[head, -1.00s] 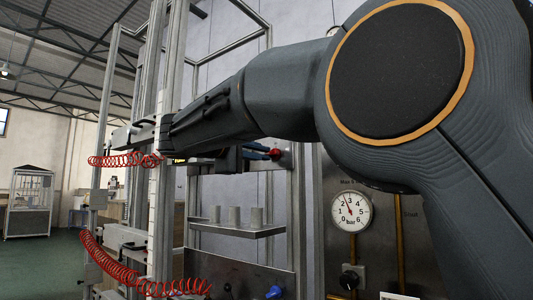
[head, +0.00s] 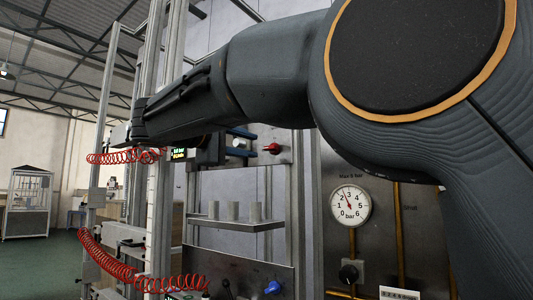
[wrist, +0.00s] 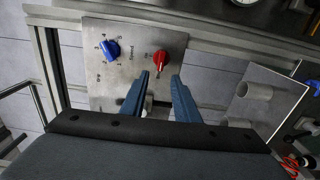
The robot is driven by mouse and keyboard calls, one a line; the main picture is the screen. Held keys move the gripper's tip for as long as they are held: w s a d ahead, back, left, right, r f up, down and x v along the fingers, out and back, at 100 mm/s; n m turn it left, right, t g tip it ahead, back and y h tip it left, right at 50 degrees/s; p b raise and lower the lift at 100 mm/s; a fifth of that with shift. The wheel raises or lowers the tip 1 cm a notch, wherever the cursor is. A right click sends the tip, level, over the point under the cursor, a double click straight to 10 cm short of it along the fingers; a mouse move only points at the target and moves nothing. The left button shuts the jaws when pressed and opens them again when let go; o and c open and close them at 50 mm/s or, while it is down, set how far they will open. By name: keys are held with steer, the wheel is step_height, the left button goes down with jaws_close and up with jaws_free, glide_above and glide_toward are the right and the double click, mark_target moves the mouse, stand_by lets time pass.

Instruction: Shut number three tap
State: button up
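A metal panel (wrist: 125,85) in the wrist view carries a red knob (wrist: 160,57) and a blue knob (wrist: 110,49) with marks around it. The red knob's narrow grip points down toward my gripper (wrist: 160,76). In the head view my gripper (head: 240,142) is just left of the red knob (head: 271,148), with a small gap. The panel's blue knob is hidden behind my arm there. I cannot read a tap number.
A shelf (head: 235,225) with grey cylinders is below my gripper. A lower panel has another blue knob (head: 273,287). A pressure gauge (head: 350,205) and a black knob (head: 349,273) are to the right. Red coiled hoses (head: 105,255) and metal posts stand left.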

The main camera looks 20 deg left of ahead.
steer(key=shift+b+v, duration=0.35)
steer(key=shift+v, duration=1.25)
